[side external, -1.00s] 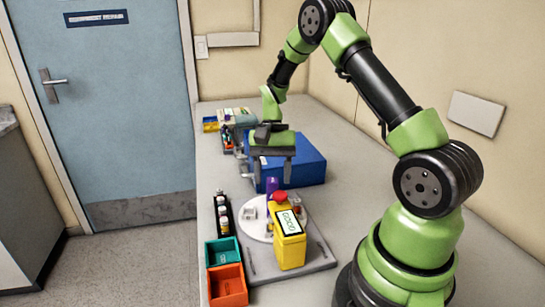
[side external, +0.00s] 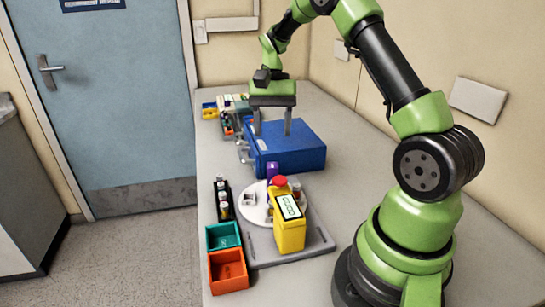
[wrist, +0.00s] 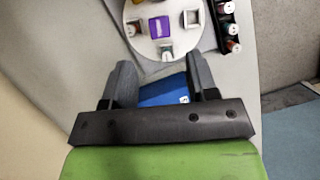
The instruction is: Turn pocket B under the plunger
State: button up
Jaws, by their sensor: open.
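A round white turntable (side external: 293,222) sits on a grey base, partly hidden behind a yellow unit (side external: 289,236) with a display and red button. In the wrist view the turntable (wrist: 146,45) shows at the top, with small white square pockets (wrist: 191,19) around a purple block (wrist: 159,27). The purple block also shows in the side view (side external: 271,172). I cannot read which pocket is B or tell which part is the plunger. My gripper (side external: 273,134) is open and empty above a blue box, apart from the turntable. Its fingers (wrist: 160,72) point toward the turntable's side in the wrist view.
The blue box (side external: 290,152) stands behind the turntable. A black rack of bottles (side external: 222,200) is left of it. A green bin (side external: 223,237) and an orange bin (side external: 228,270) stand at the front left. More small items lie at the far end. The right bench strip is clear.

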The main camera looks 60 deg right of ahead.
aim_at(272, 163)
jog(key=x, duration=0.9)
jog(key=shift+f, duration=0.25)
grip_shut()
